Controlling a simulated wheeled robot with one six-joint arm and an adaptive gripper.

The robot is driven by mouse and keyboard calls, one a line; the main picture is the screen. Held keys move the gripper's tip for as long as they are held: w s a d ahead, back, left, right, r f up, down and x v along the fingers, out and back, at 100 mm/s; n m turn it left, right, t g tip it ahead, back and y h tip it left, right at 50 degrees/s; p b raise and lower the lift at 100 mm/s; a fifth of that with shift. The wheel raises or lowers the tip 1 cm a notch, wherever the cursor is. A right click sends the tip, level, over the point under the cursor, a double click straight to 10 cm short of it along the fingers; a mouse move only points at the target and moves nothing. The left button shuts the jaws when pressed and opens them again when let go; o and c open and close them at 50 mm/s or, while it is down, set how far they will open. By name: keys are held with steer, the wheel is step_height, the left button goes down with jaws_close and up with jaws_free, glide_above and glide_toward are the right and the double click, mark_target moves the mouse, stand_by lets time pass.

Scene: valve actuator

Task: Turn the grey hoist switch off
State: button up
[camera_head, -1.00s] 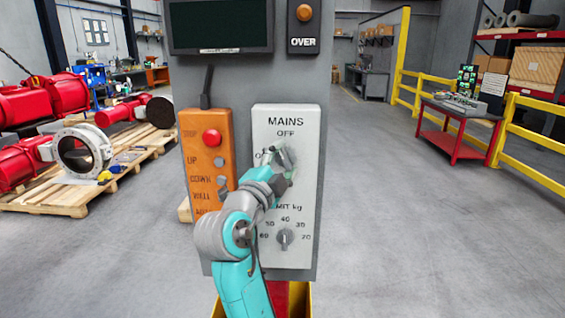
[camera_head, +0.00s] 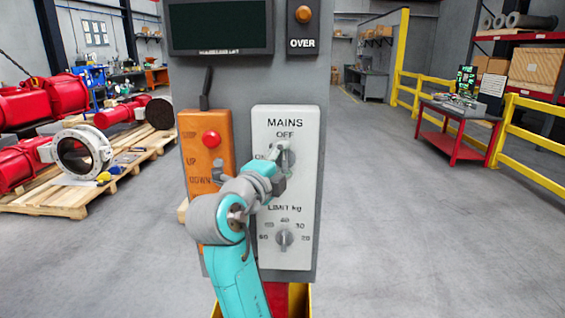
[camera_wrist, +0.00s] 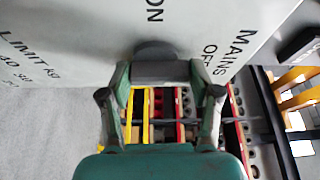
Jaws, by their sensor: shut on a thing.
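The grey hoist switch (camera_head: 288,156) is a rotary knob on the light grey MAINS panel (camera_head: 309,185), below the word OFF, with ON lettering to its left partly covered. My gripper (camera_head: 279,167) is at the knob, reaching in from the lower left. In the wrist view the grey knob (camera_wrist: 156,49) sits between the fingertips, and my gripper (camera_wrist: 162,76) is shut on it. ON lies straight beyond the knob there and MAINS OFF to its right. The knob's exact pointing direction is hidden by the fingers.
A LIMIT kg dial (camera_head: 285,237) is lower on the same panel. An orange button box (camera_head: 206,160) with a red STOP button (camera_head: 211,139) stands close on the left, partly behind my arm. A dark screen (camera_head: 220,25) is above.

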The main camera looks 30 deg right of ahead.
steer(key=shift+f, duration=0.1)
steer(key=o, duration=1.1)
steer(key=shift+o, duration=0.2)
steer(key=v, duration=1.2)
